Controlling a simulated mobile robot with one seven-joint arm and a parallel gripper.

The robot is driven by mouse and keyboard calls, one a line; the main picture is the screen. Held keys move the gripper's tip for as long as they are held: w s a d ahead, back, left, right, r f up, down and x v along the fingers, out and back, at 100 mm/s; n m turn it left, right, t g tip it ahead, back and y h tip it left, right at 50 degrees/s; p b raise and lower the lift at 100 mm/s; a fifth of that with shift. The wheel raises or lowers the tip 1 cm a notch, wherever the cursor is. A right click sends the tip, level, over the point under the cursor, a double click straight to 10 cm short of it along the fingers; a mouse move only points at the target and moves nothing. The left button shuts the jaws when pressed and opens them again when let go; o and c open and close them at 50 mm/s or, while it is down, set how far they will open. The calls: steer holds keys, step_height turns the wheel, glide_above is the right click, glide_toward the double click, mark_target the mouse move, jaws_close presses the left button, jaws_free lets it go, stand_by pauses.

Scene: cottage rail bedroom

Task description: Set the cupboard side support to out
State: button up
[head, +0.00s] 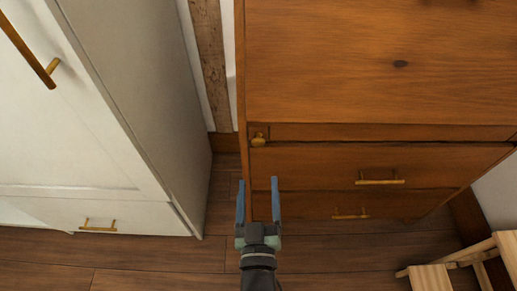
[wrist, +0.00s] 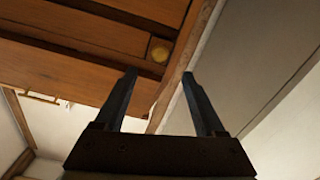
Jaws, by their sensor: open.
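The wooden cupboard (head: 375,75) stands at the centre right of the head view. Its side support (head: 262,131) shows as a small end piece at the cupboard's front left, under the big upper panel, with a round brass knob (head: 258,141). It looks about level with the front. In the wrist view the knob (wrist: 159,51) lies just beyond my fingertips, roughly centred between them. My gripper (head: 258,182) is open and empty, its two fingers pointing toward the knob, apart from it. The wrist view also shows my gripper (wrist: 160,75) with nothing between the fingers.
Drawers with brass bar handles (head: 380,180) lie right of the knob. A white cupboard (head: 90,130) stands to the left, with a narrow gap between the two. A light wooden stool or chair (head: 430,277) is at the lower right. Bare floor (head: 150,255) lies in front.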

mark_target(258, 145)
steer(key=w+b, duration=0.1)
steer(key=w, duration=0.9)
steer(key=shift+w, duration=0.1)
jaws_close()
stand_by(1.2)
